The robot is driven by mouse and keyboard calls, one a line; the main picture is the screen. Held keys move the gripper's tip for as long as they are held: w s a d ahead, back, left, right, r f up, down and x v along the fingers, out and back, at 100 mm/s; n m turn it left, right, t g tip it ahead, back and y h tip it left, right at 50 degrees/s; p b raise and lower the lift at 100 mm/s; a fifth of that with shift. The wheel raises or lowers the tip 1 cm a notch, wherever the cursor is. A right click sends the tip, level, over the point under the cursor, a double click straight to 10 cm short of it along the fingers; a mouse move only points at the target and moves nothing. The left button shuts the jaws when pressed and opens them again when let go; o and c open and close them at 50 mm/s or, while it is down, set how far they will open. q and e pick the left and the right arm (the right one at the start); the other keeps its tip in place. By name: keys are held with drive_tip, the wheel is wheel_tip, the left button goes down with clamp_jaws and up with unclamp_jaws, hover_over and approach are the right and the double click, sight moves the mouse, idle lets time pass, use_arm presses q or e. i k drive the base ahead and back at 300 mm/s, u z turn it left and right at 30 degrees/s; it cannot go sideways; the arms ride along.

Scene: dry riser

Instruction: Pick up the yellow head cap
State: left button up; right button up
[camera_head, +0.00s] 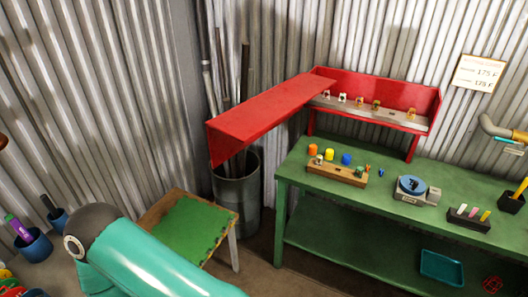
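A small yellow cap (329,154) stands on a wooden block (336,174) on the green workbench (390,218), near its left end. It is in a row between an orange cap (313,149) and a blue cap (346,159). A dark green cap (360,172) is at the block's right end. Nothing touches the yellow cap from above. A teal arm of mine crosses the lower left of the picture, well away from the bench. Neither gripper shows.
A red shelf with small fittings (376,105) stands at the bench's back. A red panel (265,110) juts out left of it, over a bin of pipes (237,190). A blue-topped device (411,186) and marker holder (467,219) are right of the block. A green-topped stool (190,228) stands left.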

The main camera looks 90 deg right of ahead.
sight(329, 153)
drive_tip(key=u, duration=0.3)
drive_tip(key=i, duration=0.65)
drive_tip(key=z, duration=2.25)
drive_tip(key=i, duration=0.3)
drive_tip(key=z, duration=2.1)
drive_tip(key=k, duration=0.35)
drive_tip(key=z, duration=0.6)
drive_tip(key=i, duration=1.4)
drive_tip(key=u, duration=0.45)
